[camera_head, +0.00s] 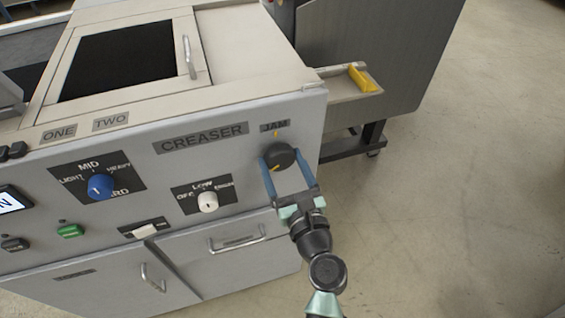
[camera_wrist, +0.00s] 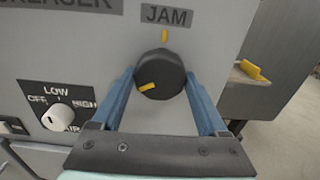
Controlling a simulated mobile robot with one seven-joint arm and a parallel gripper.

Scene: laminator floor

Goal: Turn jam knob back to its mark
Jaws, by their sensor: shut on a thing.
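The jam knob (camera_head: 279,156) is black and round, on the right part of the creaser's front panel, under a label reading JAM (camera_wrist: 167,15). In the wrist view the knob (camera_wrist: 161,76) has a yellow pointer line (camera_wrist: 147,87) that points left and slightly down. A short yellow mark (camera_wrist: 165,36) is on the panel straight above the knob. The pointer is not in line with this mark. My gripper (camera_head: 281,160) has its two blue fingers on the left and right sides of the knob, shut on it. In the wrist view the fingers (camera_wrist: 160,85) hide parts of the knob's sides.
Left of the knob are a white LOW/OFF/HIGH knob (camera_head: 207,201), a blue knob (camera_head: 100,187) and a white switch (camera_head: 145,231). A drawer handle (camera_head: 238,239) is below. A tray (camera_head: 345,91) with a yellow piece (camera_head: 359,78) juts out right. The floor right is clear.

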